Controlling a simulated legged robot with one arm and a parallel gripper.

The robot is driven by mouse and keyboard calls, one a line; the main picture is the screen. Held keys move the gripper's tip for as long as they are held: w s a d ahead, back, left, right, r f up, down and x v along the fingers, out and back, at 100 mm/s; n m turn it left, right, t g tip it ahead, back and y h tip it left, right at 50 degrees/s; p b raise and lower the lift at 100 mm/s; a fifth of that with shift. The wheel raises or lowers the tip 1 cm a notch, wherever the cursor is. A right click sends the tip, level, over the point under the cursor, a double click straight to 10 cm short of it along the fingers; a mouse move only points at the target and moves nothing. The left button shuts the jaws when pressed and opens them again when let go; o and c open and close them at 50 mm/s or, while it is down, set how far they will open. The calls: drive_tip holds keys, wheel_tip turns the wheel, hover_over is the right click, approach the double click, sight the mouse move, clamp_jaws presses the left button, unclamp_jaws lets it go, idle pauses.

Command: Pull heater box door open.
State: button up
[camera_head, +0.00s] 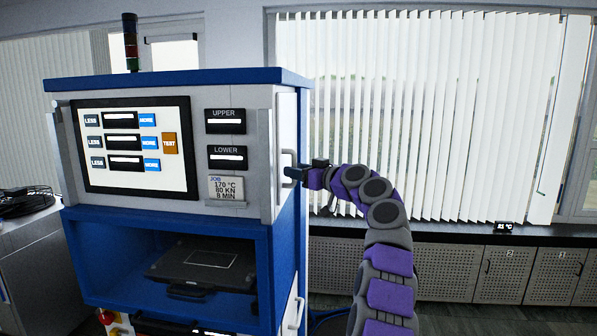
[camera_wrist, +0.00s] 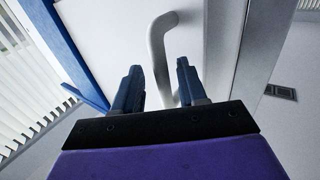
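The heater box door is a white panel (camera_head: 287,125) on the right side of the blue and grey press, and it looks shut. In the wrist view, the door (camera_wrist: 105,35) fills the upper middle. Its pale curved handle (camera_wrist: 158,45) stands out from it. My gripper (camera_head: 290,172) is at this handle in the head view. In the wrist view, my gripper (camera_wrist: 158,75) has its two dark blue fingers apart, with the handle's bar showing between them. I cannot tell whether the fingers touch it. The bar's lower end is hidden behind my gripper.
The press front has a touch panel (camera_head: 138,145), upper and lower displays, and a job label (camera_head: 227,188). An open bay (camera_head: 160,250) holds a dark plate. A second handle (camera_head: 296,314) is lower on the side. Cabinets (camera_head: 450,268) stand under the window at right.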

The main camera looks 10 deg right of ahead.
drive_tip(key=shift+d+r, duration=0.1)
drive_tip(key=shift+d, duration=0.2)
drive_tip(key=shift+c, duration=1.4)
drive_tip(key=shift+s+a, duration=0.1)
drive_tip(key=shift+a, duration=0.35)
clamp_jaws()
drive_tip(key=shift+d, duration=0.15)
drive_tip(key=shift+y+p, duration=0.3)
drive_tip(key=shift+p, duration=0.25)
